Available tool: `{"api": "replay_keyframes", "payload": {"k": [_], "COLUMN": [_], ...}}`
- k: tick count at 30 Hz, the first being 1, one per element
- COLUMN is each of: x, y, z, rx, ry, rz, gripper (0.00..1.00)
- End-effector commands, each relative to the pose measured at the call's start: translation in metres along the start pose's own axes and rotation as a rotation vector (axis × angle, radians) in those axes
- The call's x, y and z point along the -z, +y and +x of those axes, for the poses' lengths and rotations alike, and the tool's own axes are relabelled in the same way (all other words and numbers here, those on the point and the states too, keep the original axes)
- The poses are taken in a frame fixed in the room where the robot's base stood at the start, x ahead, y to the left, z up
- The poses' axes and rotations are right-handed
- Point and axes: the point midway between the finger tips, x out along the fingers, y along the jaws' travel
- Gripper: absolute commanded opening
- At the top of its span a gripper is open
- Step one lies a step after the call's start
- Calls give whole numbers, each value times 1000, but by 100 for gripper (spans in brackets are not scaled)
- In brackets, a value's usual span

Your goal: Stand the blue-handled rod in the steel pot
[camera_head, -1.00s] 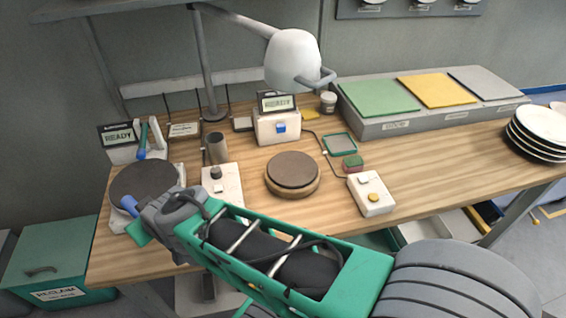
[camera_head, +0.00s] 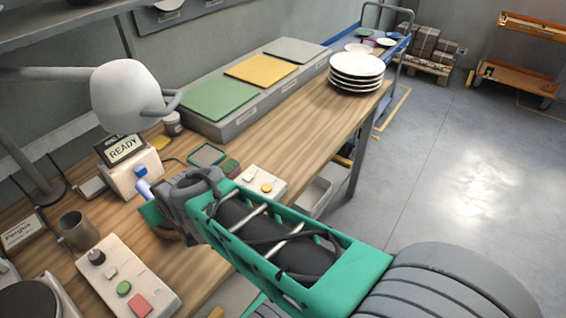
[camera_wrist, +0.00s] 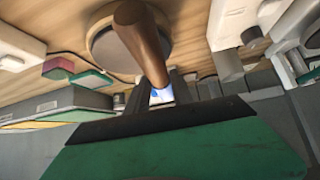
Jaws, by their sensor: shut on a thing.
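My gripper (camera_head: 165,205) is shut on the blue-handled rod, whose blue and white end (camera_head: 143,190) sticks up above the jaws. In the wrist view the rod's brown shaft (camera_wrist: 145,42) runs from between the fingertips (camera_wrist: 160,95) down towards the table. The rod is held over the round dark-topped plate (camera_wrist: 100,45), largely hidden by my gripper in the head view. The steel pot (camera_head: 78,231), a grey-brown open cylinder, stands upright on the table to the left, apart from the rod. It seems to show in the wrist view as a grey cylinder (camera_wrist: 226,66).
A white box with a knob and buttons (camera_head: 128,280) stands beside the pot, and a READY display box (camera_head: 133,172) behind my gripper. A white lamp (camera_head: 125,95) overhangs the table. Grey block with coloured pads (camera_head: 245,95) and stacked plates (camera_head: 356,70) are farther right.

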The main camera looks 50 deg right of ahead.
Motion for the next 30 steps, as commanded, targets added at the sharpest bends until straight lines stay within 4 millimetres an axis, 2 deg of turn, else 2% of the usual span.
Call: {"api": "replay_keyframes", "payload": {"k": [1,4,8,9,11,12,14,15,18,21,25,28,30], "x": [6,25,36,36,31,26,13,2,-30,-58,-80,-82,-77], "y": [20,67,139,163,199,222,257,279,325,353,369,371,369], "z": [9,15,10,5,-5,-14,-29,-40,-72,-99,-120,-118,-104], "rx": [-13,-17,-9,-6,2,6,14,20,35,48,60,65,69], "ry": [0,-3,-6,-8,-8,-9,-11,-12,-14,-15,-15,-15,-15], "rz": [14,18,10,6,-1,-5,-13,-18,-33,-47,-58,-64,-65], "gripper": [0,0,0,0,0,0,0,0,0,0,0,0,0]}}
